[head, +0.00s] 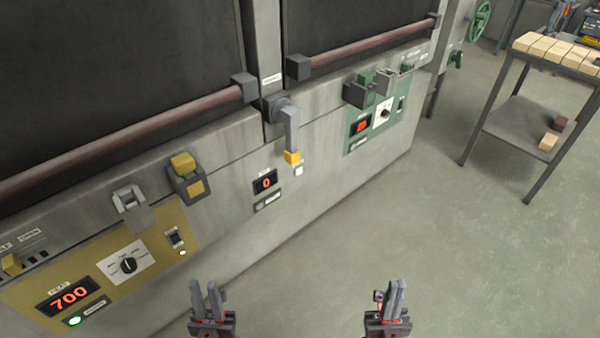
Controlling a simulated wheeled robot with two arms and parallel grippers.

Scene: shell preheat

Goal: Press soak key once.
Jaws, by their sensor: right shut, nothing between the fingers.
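A small dark key or label plate (267,202) sits on the grey oven front, just under a small display (265,182) that reads a red 0. The lettering around it is too small to read, so I cannot tell for sure that it is the soak key. My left gripper (204,288) is low in the picture, below and left of that display, its fingers a little apart and empty. My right gripper (394,286) is low and further right, shut and empty. Both are apart from the oven.
A yellow panel (115,265) at left shows 700, with a dial and switch. A green panel (376,126) is at upper right. A yellow-tipped lever (291,130) hangs above the small display. A rack (545,58) with pale blocks stands right. The floor (460,250) is clear.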

